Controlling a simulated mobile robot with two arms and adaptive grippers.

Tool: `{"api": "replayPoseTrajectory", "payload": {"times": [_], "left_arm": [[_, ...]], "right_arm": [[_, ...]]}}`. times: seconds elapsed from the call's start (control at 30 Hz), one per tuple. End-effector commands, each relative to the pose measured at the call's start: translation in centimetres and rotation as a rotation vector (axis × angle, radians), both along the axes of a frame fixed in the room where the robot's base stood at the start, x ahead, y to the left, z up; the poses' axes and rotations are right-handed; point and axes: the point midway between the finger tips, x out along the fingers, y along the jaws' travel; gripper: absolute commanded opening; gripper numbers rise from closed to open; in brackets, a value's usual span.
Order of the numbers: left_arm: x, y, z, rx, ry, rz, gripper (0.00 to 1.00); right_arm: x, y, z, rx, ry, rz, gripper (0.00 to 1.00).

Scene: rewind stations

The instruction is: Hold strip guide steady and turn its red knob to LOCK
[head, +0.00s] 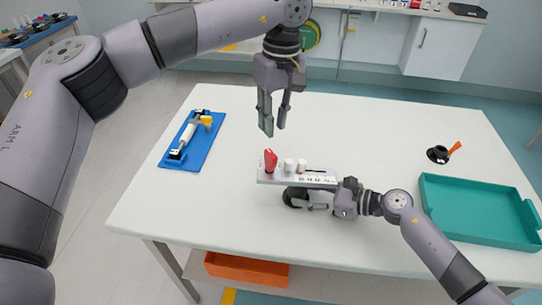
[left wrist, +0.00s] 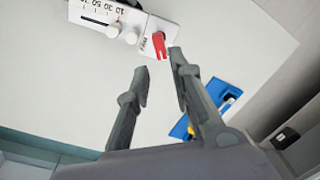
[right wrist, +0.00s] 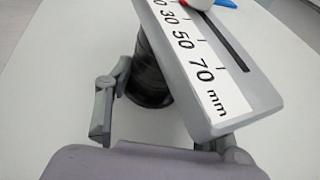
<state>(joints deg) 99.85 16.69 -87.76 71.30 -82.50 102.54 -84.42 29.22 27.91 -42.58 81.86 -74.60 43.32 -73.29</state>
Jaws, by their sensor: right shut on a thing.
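The strip guide (head: 316,180) is a grey bar with a millimetre scale and white rollers, standing on a black post (right wrist: 152,70) above the white table. Its red knob (head: 270,161) is at the left end of the bar. In the left wrist view the red knob (left wrist: 159,45) lies just beyond my fingertips, beside small lettering too small to read surely. My left gripper (head: 274,128) is open and empty, pointing down above the knob, apart from it. My right gripper (head: 318,207) is shut on the strip guide from the near right side; its exact contact is partly hidden by the bar.
A blue tray (head: 209,148) with a white and yellow tool lies at the left of the table (head: 390,130). A teal tray (head: 480,208) is at the right, with a black round item (head: 437,155) behind it. An orange bin (head: 246,270) sits below the table.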

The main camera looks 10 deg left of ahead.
Motion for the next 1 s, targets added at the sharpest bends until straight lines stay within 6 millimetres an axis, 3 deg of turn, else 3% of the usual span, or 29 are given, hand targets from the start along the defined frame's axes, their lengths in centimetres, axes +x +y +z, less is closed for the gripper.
{"api": "replayPoseTrajectory", "payload": {"times": [0.3, 0.5, 0.7, 1.0], "left_arm": [[-0.4, 0.4, -6.4, -0.003, 0.005, 0.002, 0.21], [-0.5, 0.5, -9.4, -0.004, 0.004, 0.004, 0.21], [-0.6, 0.6, -10.6, -0.007, 0.002, 0.004, 0.21], [-0.6, 0.6, -10.7, -0.006, 0.002, 0.004, 0.19]], "right_arm": [[0.0, 0.0, 0.1, 0.002, -0.002, 0.000, 0.33], [0.0, 0.0, 0.1, 0.002, -0.001, 0.000, 0.33], [0.0, 0.0, 0.1, 0.002, -0.001, 0.000, 0.33], [0.0, 0.0, 0.1, 0.002, -0.001, 0.000, 0.33]]}}
